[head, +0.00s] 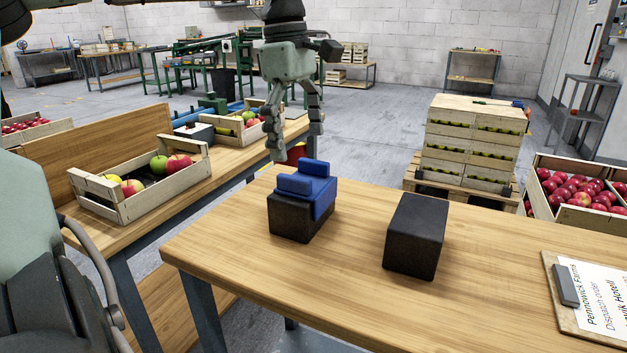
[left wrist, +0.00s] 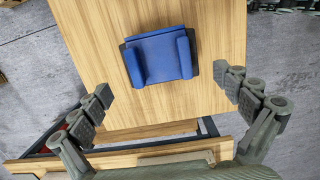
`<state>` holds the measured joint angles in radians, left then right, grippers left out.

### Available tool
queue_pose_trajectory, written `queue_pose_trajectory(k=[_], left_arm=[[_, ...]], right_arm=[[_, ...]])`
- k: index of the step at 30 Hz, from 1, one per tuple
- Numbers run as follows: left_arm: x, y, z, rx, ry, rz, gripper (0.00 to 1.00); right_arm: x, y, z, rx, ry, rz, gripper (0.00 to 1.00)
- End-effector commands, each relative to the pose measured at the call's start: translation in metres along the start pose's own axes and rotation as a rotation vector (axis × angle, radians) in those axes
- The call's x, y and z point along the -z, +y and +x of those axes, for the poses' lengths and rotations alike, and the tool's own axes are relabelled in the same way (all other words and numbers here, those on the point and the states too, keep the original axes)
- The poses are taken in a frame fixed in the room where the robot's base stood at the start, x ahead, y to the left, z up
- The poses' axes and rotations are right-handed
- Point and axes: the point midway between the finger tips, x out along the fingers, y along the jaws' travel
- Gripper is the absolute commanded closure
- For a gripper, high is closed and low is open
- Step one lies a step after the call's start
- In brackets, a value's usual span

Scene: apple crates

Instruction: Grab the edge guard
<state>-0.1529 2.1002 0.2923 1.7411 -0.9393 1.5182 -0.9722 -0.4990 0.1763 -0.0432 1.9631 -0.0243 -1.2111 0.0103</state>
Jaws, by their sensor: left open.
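The blue edge guard (head: 318,187) rests on top of a black block (head: 290,222) on the wooden table (head: 340,290). It has an upright ridge at each end visible from above in the left wrist view (left wrist: 159,57). My left gripper (head: 296,137) hangs fingers down, open and empty, above and just behind the edge guard in the head view. In the left wrist view, the open fingers (left wrist: 163,97) are spread wide, with the edge guard beyond them, between and above them in the picture.
A second black block (head: 415,237) stands bare to the right on the table. A clipboard with a paper (head: 600,300) lies at the right edge. An apple crate (head: 142,190) sits on the left bench. A stack of crates (head: 470,145) stands behind the table.

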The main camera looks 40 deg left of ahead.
Motion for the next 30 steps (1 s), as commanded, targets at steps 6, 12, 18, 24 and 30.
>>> queue_pose_trajectory(k=[6,12,18,24,30], left_arm=[[-0.006,-0.002,0.032,0.003,-0.001,0.001,0.0],[-0.005,-0.001,0.051,-0.001,-0.003,-0.002,0.0],[-0.005,-0.001,0.052,-0.001,-0.003,-0.002,0.0],[-0.005,-0.001,0.051,-0.001,-0.003,-0.002,0.21],[-0.005,-0.001,0.051,-0.001,-0.003,-0.002,0.46]], right_arm=[[0.003,-0.002,-0.004,0.004,0.011,-0.003,0.6],[0.0,-0.002,0.003,0.004,0.001,-0.002,0.6],[0.002,-0.002,0.003,0.005,0.004,-0.002,0.6],[0.003,-0.003,0.002,0.006,0.008,0.0,0.6],[0.004,-0.003,0.002,0.006,0.009,0.002,0.6]])
